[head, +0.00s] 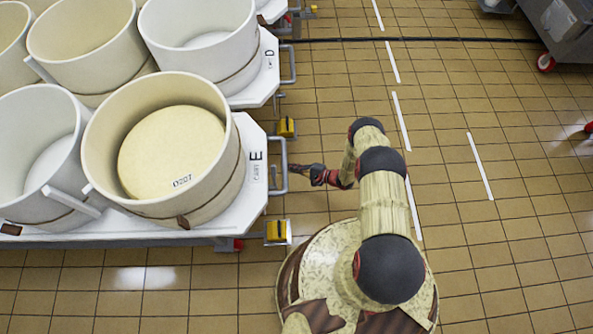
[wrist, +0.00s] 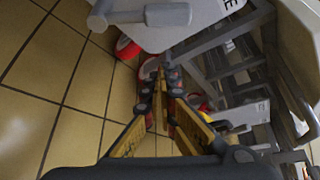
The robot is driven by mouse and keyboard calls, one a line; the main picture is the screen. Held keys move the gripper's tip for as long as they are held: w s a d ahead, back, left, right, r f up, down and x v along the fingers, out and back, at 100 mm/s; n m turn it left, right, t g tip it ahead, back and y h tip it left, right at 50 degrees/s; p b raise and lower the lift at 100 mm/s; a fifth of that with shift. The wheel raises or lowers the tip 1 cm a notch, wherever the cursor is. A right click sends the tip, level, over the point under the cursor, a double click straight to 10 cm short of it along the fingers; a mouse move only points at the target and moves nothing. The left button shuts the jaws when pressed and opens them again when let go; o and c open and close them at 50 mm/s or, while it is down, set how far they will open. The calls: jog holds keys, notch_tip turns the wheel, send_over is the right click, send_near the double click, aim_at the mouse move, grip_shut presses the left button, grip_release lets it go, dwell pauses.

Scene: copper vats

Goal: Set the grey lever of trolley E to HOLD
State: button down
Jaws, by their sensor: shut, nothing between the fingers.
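Trolley E (head: 251,197) stands at the left of the head view, its white end marked "E". A grey rail loop (head: 284,166) sticks out from that end. My gripper (head: 292,168) is shut and empty, close beside this rail; I cannot tell whether they touch. In the wrist view its fingertips (wrist: 161,72) meet below the white trolley corner. A grey bar with rounded ends (wrist: 168,14) crosses that corner; it may be the lever, but I cannot tell its setting. No lever or HOLD mark is clearly readable in the head view.
Pale round vats fill the trolley, one holding a yellow disc (head: 170,150) marked "D207". Yellow blocks (head: 277,231) sit at the trolley's end. Trolley D (head: 262,72) stands behind. A grey cart (head: 560,35) is far right. Tiled floor (head: 500,250) at the right is free.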

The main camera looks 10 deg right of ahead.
aim_at(274, 176)
jog(key=shift+s+a+r+b, duration=0.15)
jog(key=shift+a+b, duration=0.15)
jog(key=shift+a, duration=0.55)
jog(key=shift+a+r+b, duration=0.15)
jog(key=shift+a+b, duration=0.15)
jog(key=shift+a, duration=0.5)
jog(key=shift+s+a+r+b, duration=0.15)
jog(key=shift+a+b, duration=0.15)
jog(key=shift+a, duration=0.55)
jog(key=shift+r+p, duration=0.2)
jog(key=shift+p, duration=0.1)
